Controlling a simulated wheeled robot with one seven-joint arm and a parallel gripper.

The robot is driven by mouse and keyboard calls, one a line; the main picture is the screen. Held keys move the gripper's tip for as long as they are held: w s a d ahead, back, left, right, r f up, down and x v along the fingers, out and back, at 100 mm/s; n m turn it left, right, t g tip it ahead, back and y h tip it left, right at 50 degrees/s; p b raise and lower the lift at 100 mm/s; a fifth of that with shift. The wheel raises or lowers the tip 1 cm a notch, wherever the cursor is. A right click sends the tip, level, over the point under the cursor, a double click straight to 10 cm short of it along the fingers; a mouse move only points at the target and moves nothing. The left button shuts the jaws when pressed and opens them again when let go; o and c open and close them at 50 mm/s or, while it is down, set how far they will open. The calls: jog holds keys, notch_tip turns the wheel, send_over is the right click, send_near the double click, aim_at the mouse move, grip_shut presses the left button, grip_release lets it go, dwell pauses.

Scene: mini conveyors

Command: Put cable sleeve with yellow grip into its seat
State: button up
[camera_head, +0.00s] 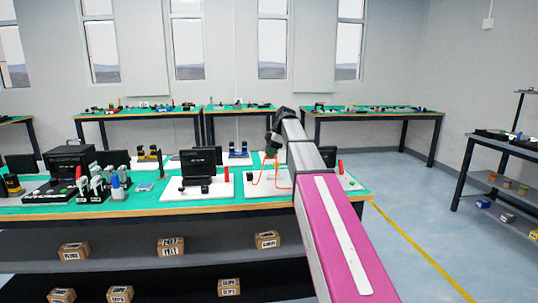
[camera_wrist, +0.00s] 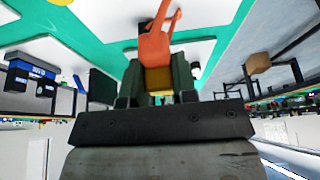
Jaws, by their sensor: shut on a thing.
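An orange cable (camera_wrist: 155,47) runs out beyond the fingers. In the head view the orange cable (camera_head: 256,176) hangs in a loop below my gripper, in front of a white board (camera_head: 258,190). I cannot make out the seat. My arm hides part of the bench to the right.
The near bench's green top (camera_head: 222,207) carries a black screen unit (camera_head: 200,162), a red cylinder (camera_head: 226,173) and several tools at the left. Cardboard boxes (camera_head: 171,246) lie on its lower shelf. Another shelf stands at far right, with clear floor (camera_head: 405,195) between.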

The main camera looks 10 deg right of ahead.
jog(key=shift+w+d, duration=0.55)
jog(key=shift+w, duration=0.2)
jog(key=shift+w+d, duration=0.5)
jog(key=shift+w, duration=0.2)
jog(key=shift+f, duration=0.1)
jog(key=shift+f, duration=3.95)
jog(key=shift+f, duration=0.85)
jog(key=o, duration=1)
jog(key=shift+r, duration=0.1)
jog(key=v, duration=1)
jog(key=shift+d+r, duration=0.2)
jog(key=shift+r, duration=0.05)
